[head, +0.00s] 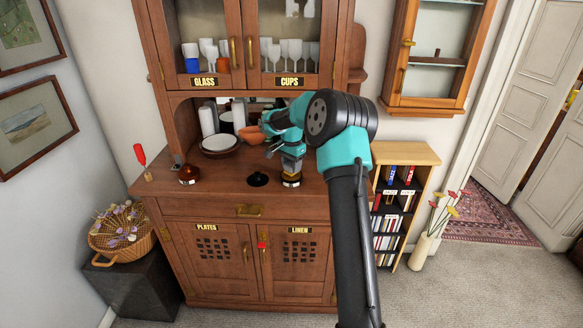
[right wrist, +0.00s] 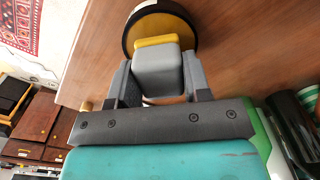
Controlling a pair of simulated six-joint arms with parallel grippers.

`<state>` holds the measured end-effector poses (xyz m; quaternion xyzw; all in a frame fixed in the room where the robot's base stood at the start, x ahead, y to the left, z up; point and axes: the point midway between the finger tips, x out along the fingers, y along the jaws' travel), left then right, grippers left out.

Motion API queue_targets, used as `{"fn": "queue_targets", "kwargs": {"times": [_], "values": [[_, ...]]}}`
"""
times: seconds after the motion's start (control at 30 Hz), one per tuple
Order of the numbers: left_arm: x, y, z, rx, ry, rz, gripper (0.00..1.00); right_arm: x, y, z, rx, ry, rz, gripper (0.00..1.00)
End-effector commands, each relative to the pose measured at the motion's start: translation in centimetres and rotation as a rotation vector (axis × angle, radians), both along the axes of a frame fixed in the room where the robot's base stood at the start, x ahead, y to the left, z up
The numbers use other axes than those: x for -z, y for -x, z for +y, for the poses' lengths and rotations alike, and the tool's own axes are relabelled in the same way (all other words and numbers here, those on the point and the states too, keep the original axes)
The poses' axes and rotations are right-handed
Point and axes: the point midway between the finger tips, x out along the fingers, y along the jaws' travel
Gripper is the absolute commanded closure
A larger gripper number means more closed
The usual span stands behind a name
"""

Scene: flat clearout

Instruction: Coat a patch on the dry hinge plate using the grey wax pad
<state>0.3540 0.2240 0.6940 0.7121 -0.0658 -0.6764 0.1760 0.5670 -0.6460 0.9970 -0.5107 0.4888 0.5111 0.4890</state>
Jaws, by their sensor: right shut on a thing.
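My right gripper (head: 292,164) points down over the right part of the cabinet counter. In the right wrist view its two grey fingers (right wrist: 160,80) are shut on the grey wax pad (right wrist: 158,72), a small block with a yellow end. The yellow end is at a round dark-rimmed tin with a yellow-brown inside (right wrist: 160,25); I cannot tell whether they touch. The tin also shows in the head view (head: 291,181), under the gripper. I cannot make out for sure which part is the dry hinge plate. My left gripper is not in view.
On the counter (head: 225,188) stand a black lidded thing (head: 258,179), an amber jar (head: 188,175) and a red-handled tool (head: 140,156). Behind are stacked plates (head: 219,145) and an orange bowl (head: 251,135). A small bookcase (head: 405,153) stands right.

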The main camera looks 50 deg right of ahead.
Motion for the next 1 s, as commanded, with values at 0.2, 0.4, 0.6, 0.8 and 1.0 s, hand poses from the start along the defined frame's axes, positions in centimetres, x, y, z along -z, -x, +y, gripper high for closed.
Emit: {"fn": "queue_targets", "kwargs": {"times": [0.2, 0.4, 0.6, 0.8, 1.0], "values": [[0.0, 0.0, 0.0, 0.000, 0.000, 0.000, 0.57, -1.5, 0.0, 0.0, -0.001, 0.001, -0.001, 0.75], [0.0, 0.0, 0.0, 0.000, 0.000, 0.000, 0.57, -2.7, 0.0, 0.0, 0.000, 0.001, -0.001, 0.75], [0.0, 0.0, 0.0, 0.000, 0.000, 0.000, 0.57, -4.0, 0.0, 0.0, 0.000, 0.001, -0.001, 0.75], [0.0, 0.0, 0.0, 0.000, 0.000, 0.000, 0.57, -5.2, 0.0, 0.0, 0.000, 0.001, -0.002, 0.75], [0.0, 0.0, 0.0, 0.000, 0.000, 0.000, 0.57, -6.0, 0.0, 0.0, -0.001, 0.000, -0.001, 0.75]]}}
